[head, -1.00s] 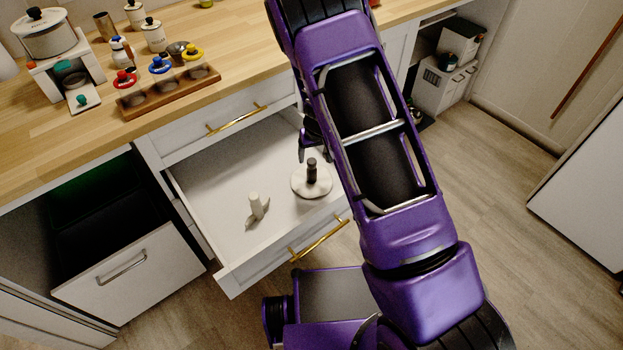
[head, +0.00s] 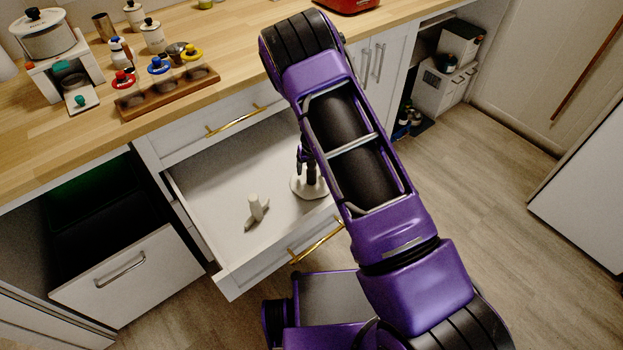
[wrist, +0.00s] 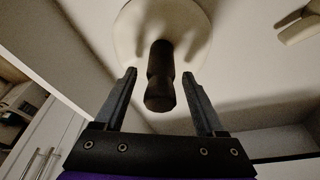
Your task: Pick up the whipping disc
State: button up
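The whipping disc appears to be the round pale disc (head: 300,188) with a dark upright stem, standing in the open drawer. It also shows in the wrist view as a pale disc (wrist: 135,30) with its dark stem toward me. My gripper (wrist: 159,75) is open, with one finger on each side of the stem and a visible gap on both sides. In the head view my gripper (head: 304,155) is just above the disc, and my arm hides part of it.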

grip_shut()
